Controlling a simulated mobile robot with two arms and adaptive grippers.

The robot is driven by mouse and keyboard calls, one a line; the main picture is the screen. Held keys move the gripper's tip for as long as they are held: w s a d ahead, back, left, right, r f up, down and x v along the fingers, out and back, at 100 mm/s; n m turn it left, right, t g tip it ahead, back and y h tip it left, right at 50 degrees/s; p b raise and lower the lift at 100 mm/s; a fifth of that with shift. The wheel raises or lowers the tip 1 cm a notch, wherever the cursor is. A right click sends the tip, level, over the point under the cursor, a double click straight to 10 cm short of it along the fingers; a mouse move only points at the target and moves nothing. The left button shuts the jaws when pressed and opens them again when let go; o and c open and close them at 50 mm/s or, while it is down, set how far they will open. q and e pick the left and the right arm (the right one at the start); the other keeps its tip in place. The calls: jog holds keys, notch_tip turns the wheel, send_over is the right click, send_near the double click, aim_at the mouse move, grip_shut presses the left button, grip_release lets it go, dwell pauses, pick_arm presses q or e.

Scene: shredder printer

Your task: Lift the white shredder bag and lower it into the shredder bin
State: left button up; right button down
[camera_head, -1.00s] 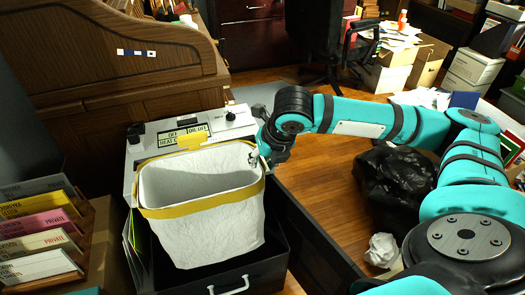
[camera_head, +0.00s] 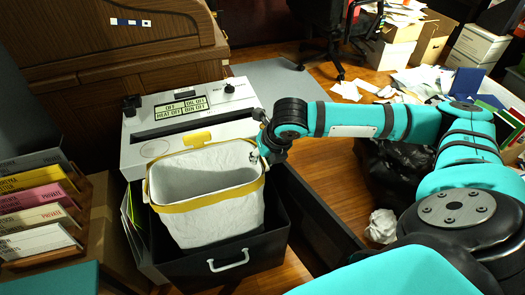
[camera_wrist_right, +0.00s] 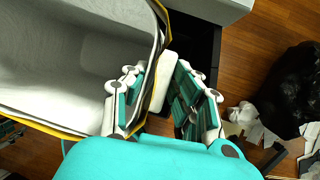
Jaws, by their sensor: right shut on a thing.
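The white shredder bag (camera_head: 215,217), with a yellow rim, stands upright and open at the top. Its lower part is inside the black shredder bin (camera_head: 272,250), which is pulled out below the shredder (camera_head: 222,128). The bag's upper part and rim stick up above the bin walls, and its underside is hidden. My right gripper (camera_head: 266,152) is shut on the right side of the bag's rim. In the right wrist view its fingers (camera_wrist_right: 160,95) are on either side of the bag's edge (camera_wrist_right: 158,35). My left gripper is not in view.
A rack of labelled folders (camera_head: 40,205) stands left of the bin. A black trash bag (camera_head: 395,168) and crumpled paper (camera_head: 381,226) lie on the floor at right. A wooden roll-top desk (camera_head: 110,50) is behind the shredder. Loose papers (camera_head: 425,85) lie farther back.

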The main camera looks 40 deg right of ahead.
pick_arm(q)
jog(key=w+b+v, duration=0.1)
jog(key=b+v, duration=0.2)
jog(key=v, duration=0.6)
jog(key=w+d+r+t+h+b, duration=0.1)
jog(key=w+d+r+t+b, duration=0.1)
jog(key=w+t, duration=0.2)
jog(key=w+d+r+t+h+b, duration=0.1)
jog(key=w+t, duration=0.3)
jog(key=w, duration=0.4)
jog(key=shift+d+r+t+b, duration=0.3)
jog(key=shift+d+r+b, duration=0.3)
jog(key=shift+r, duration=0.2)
pick_arm(e)
notch_tip(320, 180, down, 24)
jog(key=shift+r, duration=0.25)
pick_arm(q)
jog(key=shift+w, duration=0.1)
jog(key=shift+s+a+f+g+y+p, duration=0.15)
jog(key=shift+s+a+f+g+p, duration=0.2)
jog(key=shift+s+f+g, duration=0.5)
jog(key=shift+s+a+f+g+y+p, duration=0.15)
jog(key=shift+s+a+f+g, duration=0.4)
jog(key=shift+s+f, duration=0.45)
